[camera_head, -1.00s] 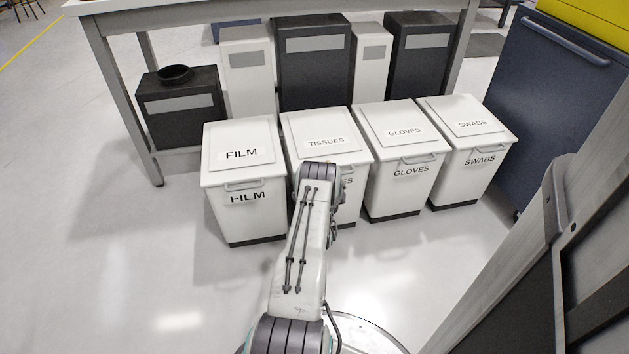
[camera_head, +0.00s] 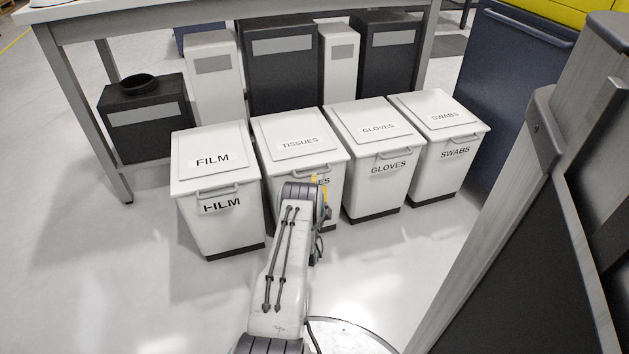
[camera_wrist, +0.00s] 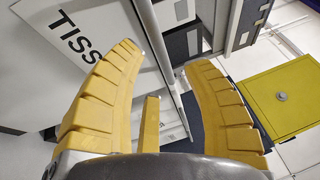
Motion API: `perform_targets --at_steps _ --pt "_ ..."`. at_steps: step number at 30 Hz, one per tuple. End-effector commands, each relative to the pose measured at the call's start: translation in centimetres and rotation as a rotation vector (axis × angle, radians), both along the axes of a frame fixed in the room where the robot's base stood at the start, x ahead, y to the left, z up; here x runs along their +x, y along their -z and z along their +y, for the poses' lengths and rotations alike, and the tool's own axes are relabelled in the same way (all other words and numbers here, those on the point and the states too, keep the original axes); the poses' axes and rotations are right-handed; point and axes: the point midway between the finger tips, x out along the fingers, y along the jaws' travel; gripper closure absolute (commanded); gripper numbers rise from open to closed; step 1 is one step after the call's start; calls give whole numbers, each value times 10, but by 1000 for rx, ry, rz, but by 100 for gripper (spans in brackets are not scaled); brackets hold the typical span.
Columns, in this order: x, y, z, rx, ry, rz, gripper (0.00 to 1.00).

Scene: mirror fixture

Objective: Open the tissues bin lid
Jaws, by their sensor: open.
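The tissues bin (camera_head: 330,190) is white, with a flat lid (camera_head: 297,142) labelled TISSUES, second from the left in the row. Its lid is shut. My wrist hides much of its front and handle in the head view. In the wrist view the bin's white face with the letters TISS (camera_wrist: 80,40) fills the upper left, appearing tilted. In the head view only a bit of yellow finger shows, in front of the bin. I cannot tell whether it touches.
The film bin (camera_head: 214,220) stands to the left, and the gloves bin (camera_head: 375,185) and swabs bin (camera_head: 440,165) to the right, all shut. A table (camera_head: 75,110) with dark and white boxes is behind. A blue cabinet (camera_head: 515,90) stands at right. Floor at left is clear.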

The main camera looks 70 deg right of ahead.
Motion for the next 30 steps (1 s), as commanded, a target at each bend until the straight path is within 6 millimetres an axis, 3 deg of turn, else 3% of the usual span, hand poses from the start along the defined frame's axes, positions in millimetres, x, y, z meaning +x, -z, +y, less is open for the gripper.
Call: perform_targets --at_steps 15,30 --pt "9 -5 -37 0 -1 0 55" --pt "11 -8 -43 1 -1 1 54"
